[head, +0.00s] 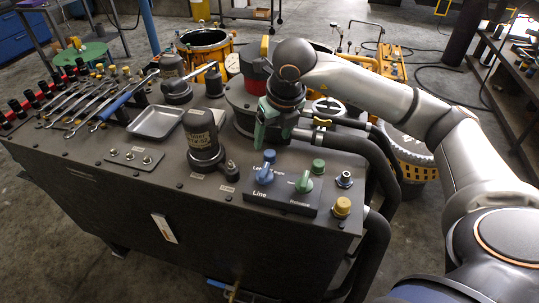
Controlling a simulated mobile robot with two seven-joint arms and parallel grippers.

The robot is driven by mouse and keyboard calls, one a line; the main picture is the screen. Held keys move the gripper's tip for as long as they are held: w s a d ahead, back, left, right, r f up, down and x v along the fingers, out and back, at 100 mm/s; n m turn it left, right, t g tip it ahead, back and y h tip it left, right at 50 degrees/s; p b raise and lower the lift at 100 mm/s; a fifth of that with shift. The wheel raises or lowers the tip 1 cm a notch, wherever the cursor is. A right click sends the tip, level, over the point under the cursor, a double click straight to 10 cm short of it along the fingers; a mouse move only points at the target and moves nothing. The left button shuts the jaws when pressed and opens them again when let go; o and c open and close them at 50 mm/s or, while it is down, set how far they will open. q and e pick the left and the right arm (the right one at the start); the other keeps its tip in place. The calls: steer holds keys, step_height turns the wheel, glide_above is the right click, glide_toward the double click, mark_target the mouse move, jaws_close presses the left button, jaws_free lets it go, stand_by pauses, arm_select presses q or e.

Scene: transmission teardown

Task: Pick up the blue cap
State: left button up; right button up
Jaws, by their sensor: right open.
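A small blue cap (269,155) stands at the back edge of the valve panel marked "Line" (262,195) on the dark bench top. A larger blue knob (264,175) sits just in front of it on the panel. My right gripper (268,138), with green fingers, points down just behind and above the blue cap. It is open and apart from the cap as far as I can tell. Its far finger is partly hidden. My left gripper is not in view.
A green knob (303,183), a green cap (318,166) and a yellow cap (342,207) are to the right. A dark cylinder (203,138) stands left of the panel. A metal tray (156,122) and several wrenches lie farther left. Thick black hoses run along the bench's right side.

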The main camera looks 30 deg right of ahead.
mark_target(270, 153)
steer(key=shift+s+x, duration=0.1)
steer(key=shift+x, duration=1.4)
steer(key=shift+s+x, duration=0.15)
steer(key=shift+x, duration=1.35)
jaws_close()
